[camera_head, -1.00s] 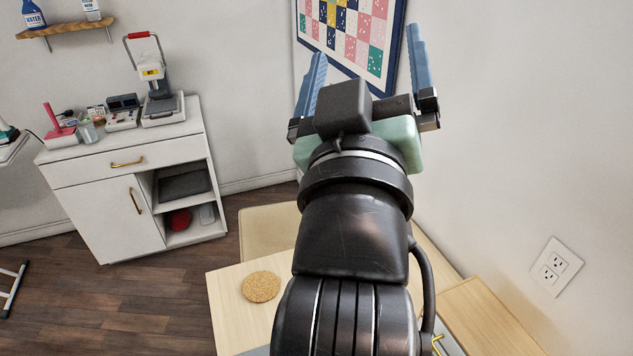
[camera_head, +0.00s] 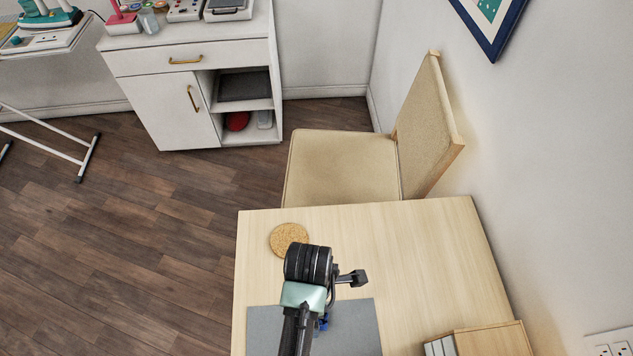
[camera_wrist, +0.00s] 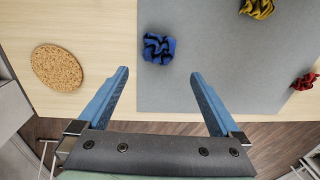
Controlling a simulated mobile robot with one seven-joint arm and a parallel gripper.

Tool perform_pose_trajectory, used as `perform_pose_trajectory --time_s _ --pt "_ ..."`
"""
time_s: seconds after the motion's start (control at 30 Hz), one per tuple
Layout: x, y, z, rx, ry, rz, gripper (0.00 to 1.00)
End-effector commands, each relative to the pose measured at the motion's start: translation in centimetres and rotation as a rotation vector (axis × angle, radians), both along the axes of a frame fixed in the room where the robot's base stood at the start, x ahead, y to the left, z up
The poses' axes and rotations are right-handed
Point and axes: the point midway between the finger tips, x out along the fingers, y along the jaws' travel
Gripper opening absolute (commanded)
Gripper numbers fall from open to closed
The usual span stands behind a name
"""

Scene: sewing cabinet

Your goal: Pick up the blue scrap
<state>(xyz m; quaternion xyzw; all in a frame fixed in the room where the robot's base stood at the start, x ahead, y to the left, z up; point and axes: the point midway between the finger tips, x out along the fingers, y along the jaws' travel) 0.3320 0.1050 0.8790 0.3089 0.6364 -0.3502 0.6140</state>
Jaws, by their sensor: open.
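The blue scrap (camera_wrist: 158,47) is a crumpled dark blue and black piece of cloth. In the wrist view it lies near the edge of the grey mat (camera_wrist: 220,90). My gripper (camera_wrist: 160,73) is open and empty, its two light blue fingers spread. The scrap shows between and just beyond the fingertips, untouched. In the head view my arm reaches over the mat (camera_head: 265,330) on the wooden table (camera_head: 420,250). The arm hides much of the mat there, and a small blue patch beside it cannot be told as scrap or finger.
A yellow scrap (camera_wrist: 257,8) and a red scrap (camera_wrist: 304,80) lie on or by the mat. A round cork coaster (camera_head: 289,239) sits on the table. A beige chair (camera_head: 340,165) stands behind it. A wooden box (camera_head: 490,342) is at front right, near the wall.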

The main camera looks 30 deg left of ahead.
Motion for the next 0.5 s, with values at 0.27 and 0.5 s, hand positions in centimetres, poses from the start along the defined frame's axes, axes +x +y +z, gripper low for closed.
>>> perform_pose_trajectory --time_s 0.27,0.5 --pt "-0.1 -0.1 -3.1 0.0 -0.002 -0.003 1.0" --pt "-0.2 -0.3 -5.6 0.0 -0.001 -0.003 1.0"
